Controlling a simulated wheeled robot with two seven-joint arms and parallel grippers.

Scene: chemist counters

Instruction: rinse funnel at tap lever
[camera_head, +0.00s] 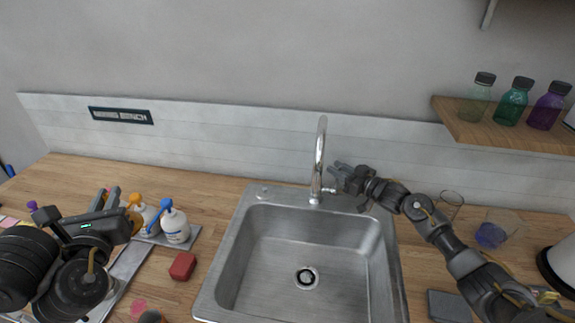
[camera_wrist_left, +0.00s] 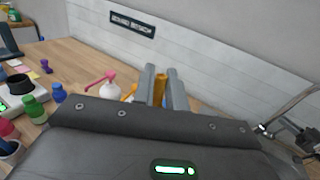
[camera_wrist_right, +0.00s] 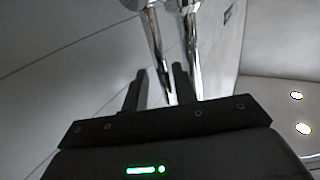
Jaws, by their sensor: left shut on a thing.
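My left gripper (camera_wrist_left: 162,76) is shut on an orange thing (camera_wrist_left: 160,92), likely the funnel; only a narrow strip of it shows between the fingers. In the head view my left gripper (camera_head: 111,195) is above the counter, left of the sink. The chrome tap (camera_head: 320,155) stands at the sink's back edge, with its small lever (camera_head: 329,190) on the right of its base. My right gripper (camera_head: 336,170) is just right of the tap, above the lever. Its fingers are apart in the right wrist view (camera_wrist_right: 160,76), with chrome seen between them; I cannot tell whether they touch it.
The steel sink (camera_head: 375,250) is empty. Wash bottles, one with a blue top (camera_head: 175,224), stand on a tray left of it. A red block (camera_head: 183,266) lies near the sink's left rim. Glassware (camera_head: 451,203) stands on the right. A wooden shelf (camera_head: 500,136) with several bottles hangs upper right.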

